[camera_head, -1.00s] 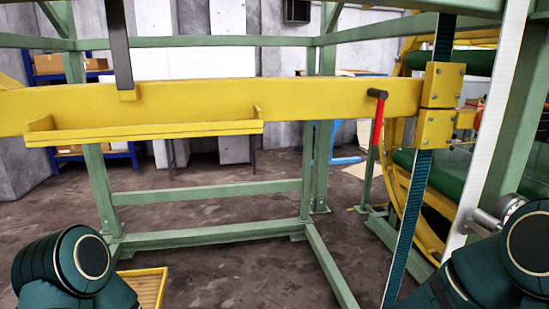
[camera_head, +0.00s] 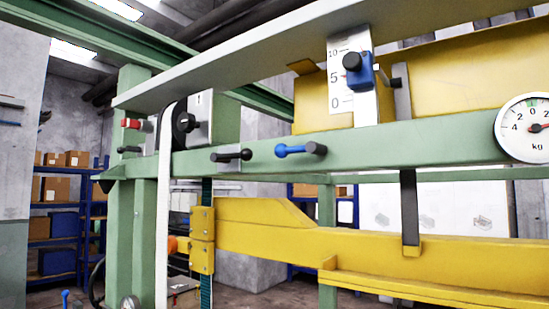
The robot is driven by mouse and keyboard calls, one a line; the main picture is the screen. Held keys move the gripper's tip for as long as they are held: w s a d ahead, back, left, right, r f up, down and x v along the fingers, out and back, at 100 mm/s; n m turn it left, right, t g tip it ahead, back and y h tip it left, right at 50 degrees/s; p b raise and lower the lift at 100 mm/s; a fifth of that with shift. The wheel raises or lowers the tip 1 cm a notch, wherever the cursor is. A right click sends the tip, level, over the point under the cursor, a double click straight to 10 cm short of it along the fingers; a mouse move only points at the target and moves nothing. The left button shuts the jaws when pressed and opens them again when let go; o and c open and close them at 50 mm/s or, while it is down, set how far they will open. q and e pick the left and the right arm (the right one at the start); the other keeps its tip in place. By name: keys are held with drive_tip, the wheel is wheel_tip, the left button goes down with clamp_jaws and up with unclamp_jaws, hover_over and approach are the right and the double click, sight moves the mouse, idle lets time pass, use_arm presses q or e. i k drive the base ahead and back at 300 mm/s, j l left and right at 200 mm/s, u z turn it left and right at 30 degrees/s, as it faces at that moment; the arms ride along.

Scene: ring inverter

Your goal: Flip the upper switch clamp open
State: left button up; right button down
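I cannot tell for certain which part is the upper switch clamp. On the green crossbar (camera_head: 400,146), a lever with a black grip (camera_head: 231,155) lies about level on a small pale plate. To its right a lever with a blue grip (camera_head: 301,150) also lies about level. On the green post at left, a small red-ended part (camera_head: 134,124) sits above a black handle (camera_head: 129,149). Neither of my grippers is in view, and nothing touches these levers.
A blue slider (camera_head: 360,71) stands on a white 0-to-10 scale (camera_head: 341,45). A round kg dial (camera_head: 528,126) is at the right edge. A yellow beam (camera_head: 265,231) and a white strap (camera_head: 164,220) lie below. Shelves with boxes (camera_head: 54,190) stand behind.

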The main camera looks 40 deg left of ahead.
sight(281, 150)
drive_tip(key=j+u, duration=0.1)
drive_tip(key=u, duration=1.05)
